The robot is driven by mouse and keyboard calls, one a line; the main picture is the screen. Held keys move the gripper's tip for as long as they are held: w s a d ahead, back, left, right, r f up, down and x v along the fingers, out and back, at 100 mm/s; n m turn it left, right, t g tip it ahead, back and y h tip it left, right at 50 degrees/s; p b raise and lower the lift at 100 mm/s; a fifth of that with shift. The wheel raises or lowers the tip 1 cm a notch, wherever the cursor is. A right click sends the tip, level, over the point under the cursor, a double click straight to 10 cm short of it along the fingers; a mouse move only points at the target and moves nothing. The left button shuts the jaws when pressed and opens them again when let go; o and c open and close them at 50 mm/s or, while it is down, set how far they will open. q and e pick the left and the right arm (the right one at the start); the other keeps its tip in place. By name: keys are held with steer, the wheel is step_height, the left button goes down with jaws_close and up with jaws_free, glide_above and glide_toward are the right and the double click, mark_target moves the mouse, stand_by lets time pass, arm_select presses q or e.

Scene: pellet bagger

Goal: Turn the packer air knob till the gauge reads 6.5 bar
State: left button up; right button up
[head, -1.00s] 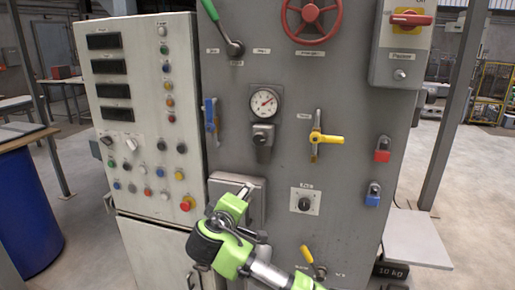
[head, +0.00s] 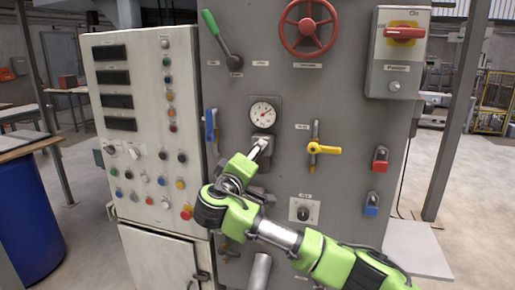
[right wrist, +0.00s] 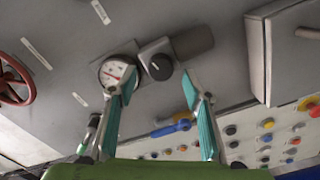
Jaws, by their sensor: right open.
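The round white gauge (head: 263,113) sits on the grey panel, with a red needle; it also shows in the right wrist view (right wrist: 113,72). Its numbers are too small to read. The dark air knob (right wrist: 159,68) is on a grey block right beside the gauge in the right wrist view. In the head view the knob is mostly hidden behind my right gripper (head: 259,148). In the right wrist view my right gripper (right wrist: 161,80) is open, its two teal-padded fingers spread to either side of the knob, with nothing held. My left gripper is not in view.
A yellow-handled valve (head: 322,149) is right of the gauge, and a blue lever (head: 211,124) is left. A red handwheel (head: 308,27) and green-handled lever (head: 221,40) are above. A button cabinet (head: 150,80) stands left. Padlocks and a small dial (head: 303,213) are lower right.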

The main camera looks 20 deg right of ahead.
steer(key=shift+p+x, duration=0.3)
steer(key=shift+x, duration=1.55)
steer(key=c, duration=1.1)
steer(key=n+p, duration=0.1)
steer(key=n, duration=0.2)
steer(key=shift+f+p, duration=0.1)
steer(key=shift+p, duration=0.2)
steer(key=o, duration=1.1)
steer(key=shift+s+a, duration=0.1)
